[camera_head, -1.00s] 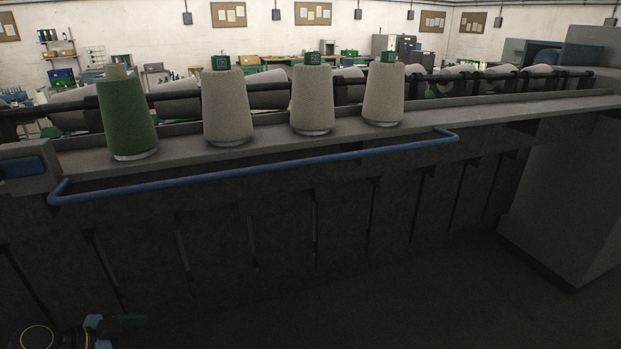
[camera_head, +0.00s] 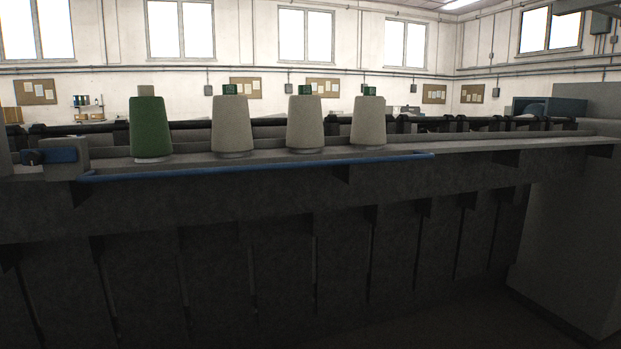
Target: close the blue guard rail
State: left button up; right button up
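The blue guard rail (camera_head: 262,167) is a long thin bar along the front edge of the grey machine ledge. It runs from below the blue block at the left to a point right of the last cone. It sits low, at about the height of the ledge, in front of the cones' bases. Neither of my grippers shows in the head view, so nothing is seen touching the rail.
A green yarn cone (camera_head: 150,128) and three beige cones (camera_head: 232,126) stand upright on the ledge (camera_head: 480,147) behind the rail. A grey housing with a blue block (camera_head: 62,156) is at the left end. A large grey cabinet (camera_head: 570,220) stands at the right.

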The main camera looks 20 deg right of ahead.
aim_at(89, 177)
jog(key=u, duration=0.25)
jog(key=i, duration=0.55)
jog(key=z, duration=0.6)
jog(key=i, duration=0.85)
jog(key=z, duration=0.7)
